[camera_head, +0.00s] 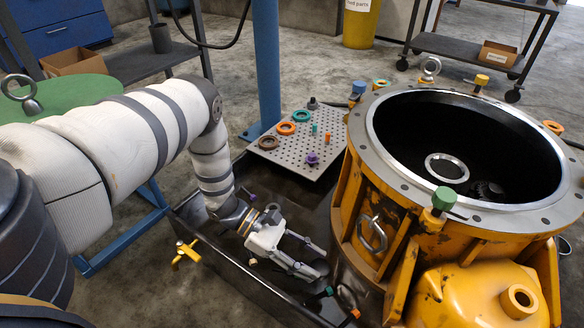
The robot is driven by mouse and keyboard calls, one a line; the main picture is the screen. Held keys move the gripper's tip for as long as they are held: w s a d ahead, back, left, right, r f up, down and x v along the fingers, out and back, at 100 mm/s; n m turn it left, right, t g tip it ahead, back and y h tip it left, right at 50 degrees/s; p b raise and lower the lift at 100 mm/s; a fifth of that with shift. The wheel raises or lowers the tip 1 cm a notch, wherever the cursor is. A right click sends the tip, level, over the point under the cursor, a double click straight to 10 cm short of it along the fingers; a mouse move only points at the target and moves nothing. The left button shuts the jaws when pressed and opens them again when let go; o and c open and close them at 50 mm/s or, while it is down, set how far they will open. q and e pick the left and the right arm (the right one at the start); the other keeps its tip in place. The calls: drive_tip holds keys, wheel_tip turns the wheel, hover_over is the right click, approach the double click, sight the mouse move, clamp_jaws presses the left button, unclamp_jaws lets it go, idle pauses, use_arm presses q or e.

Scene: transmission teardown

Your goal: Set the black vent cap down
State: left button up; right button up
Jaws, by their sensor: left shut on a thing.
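My left gripper (321,262) reaches in over the dark drip tray (190,225), beside the yellow transmission housing (375,220). Its two grey fingers point right and are closed on a small dark thing, which I take to be the black vent cap (321,266). The cap is hard to make out against the dark tray. I cannot tell whether it touches the tray floor. My right gripper is not in view.
A perforated plate (270,145) behind the gripper carries orange and green rings, small coloured parts and a dark knob (312,103). A blue post (267,60) stands beside it. Small green- and orange-tipped parts lie near the housing's foot.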

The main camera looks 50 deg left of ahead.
sight(322, 273)
use_arm(q)
drive_tip(key=b+x, duration=0.2)
drive_tip(key=x, duration=0.3)
drive_tip(key=f+b+x, duration=0.1)
drive_tip(key=b+x, duration=0.1)
drive_tip(key=x, duration=0.4)
drive_tip(key=b+x, duration=0.1)
drive_tip(key=x, duration=0.4)
drive_tip(key=shift+a+f+b, duration=0.25)
drive_tip(key=shift+f+b, duration=0.15)
drive_tip(key=shift+f, duration=0.05)
drive_tip(key=o, duration=1.2)
drive_tip(key=shift+a+r, duration=0.1)
drive_tip(key=p+v, duration=0.4)
drive_tip(key=v, duration=0.7)
drive_tip(key=shift+s, duration=0.1)
drive_tip(key=shift+s+a+r, duration=0.15)
drive_tip(key=shift+s+a, duration=0.1)
drive_tip(key=shift+a, duration=0.05)
